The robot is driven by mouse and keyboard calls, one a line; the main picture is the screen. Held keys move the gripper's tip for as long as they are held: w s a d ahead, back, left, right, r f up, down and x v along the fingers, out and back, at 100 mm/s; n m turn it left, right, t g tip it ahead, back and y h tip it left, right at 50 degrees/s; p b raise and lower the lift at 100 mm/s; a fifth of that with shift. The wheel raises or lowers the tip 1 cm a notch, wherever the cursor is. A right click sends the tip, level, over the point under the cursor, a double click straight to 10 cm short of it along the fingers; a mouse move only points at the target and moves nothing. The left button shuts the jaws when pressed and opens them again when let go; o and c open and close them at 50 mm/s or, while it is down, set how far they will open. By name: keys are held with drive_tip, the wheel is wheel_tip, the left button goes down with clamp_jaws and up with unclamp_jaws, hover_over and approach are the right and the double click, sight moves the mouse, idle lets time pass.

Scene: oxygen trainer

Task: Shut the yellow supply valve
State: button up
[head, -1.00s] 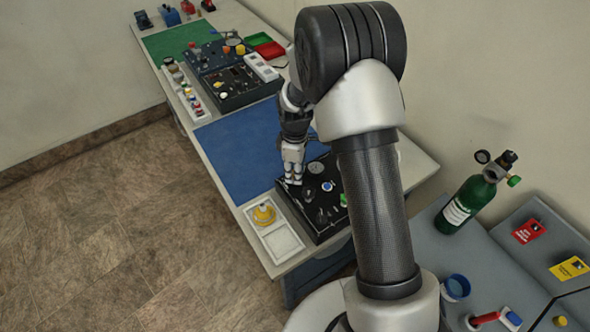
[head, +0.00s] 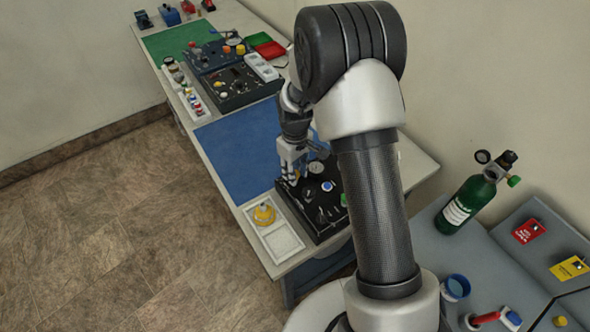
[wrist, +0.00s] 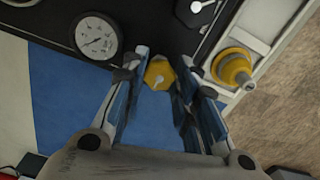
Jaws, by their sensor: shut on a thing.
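The yellow supply valve knob (wrist: 159,74) sits between my fingertips in the wrist view, at the edge of the black panel (wrist: 150,20). My gripper (wrist: 163,82) is shut on it, a finger on each side. In the head view my gripper (head: 290,178) points down at the left part of the black panel (head: 325,222). There the fingers hide the yellow knob. I cannot tell the valve's exact angle.
A round gauge (wrist: 97,37) stands left of the knob in the wrist view. A yellow stepped part (wrist: 232,68) lies in the white tray (head: 273,254) beside the panel. The blue mat (head: 238,150) is clear.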

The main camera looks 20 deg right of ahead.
drive_tip(key=m, duration=0.4)
drive_tip(key=shift+m, duration=0.3)
drive_tip(key=m, duration=0.3)
drive_tip(key=shift+a+m, duration=0.1)
drive_tip(key=shift+m, duration=0.3)
drive_tip(key=m, duration=0.8)
drive_tip(key=shift+m, duration=0.3)
drive_tip(key=o, duration=1)
drive_tip(key=shift+o, duration=0.2)
wheel_tip(320, 180, up, 12)
